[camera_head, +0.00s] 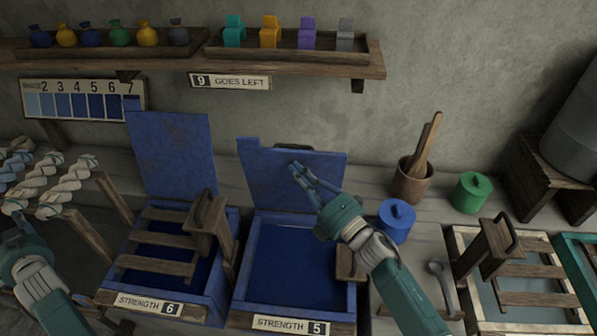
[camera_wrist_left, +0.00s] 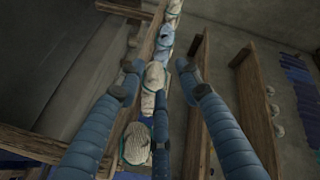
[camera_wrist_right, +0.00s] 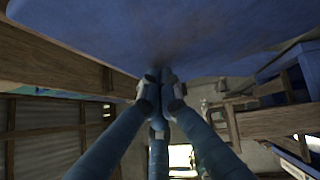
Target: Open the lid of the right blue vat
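The right blue vat (camera_head: 240,300), labelled STRENGTH 5, shows dark blue liquid (camera_head: 298,262). Its blue lid (camera_head: 270,180) stands raised at the back of the vat, with a dark handle (camera_head: 294,147) behind its top edge. My right gripper (camera_head: 297,170) is in front of the lid's inner face, fingertips near its upper middle. In the right wrist view the fingers (camera_wrist_right: 160,80) are together with nothing between them, close to or touching the blue lid (camera_wrist_right: 190,30). My left gripper (camera_wrist_left: 158,72) is spread open near hanging pale skeins (camera_wrist_left: 153,78); its fingertips are outside the head view.
The left vat (camera_head: 140,290), labelled STRENGTH 6, has its lid (camera_head: 170,150) raised and a wooden rack over it. Right of my right arm stand a blue jar (camera_head: 397,222), a wooden cup (camera_head: 411,185) and a green jar (camera_head: 471,192). A shelf (camera_head: 370,62) runs above.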

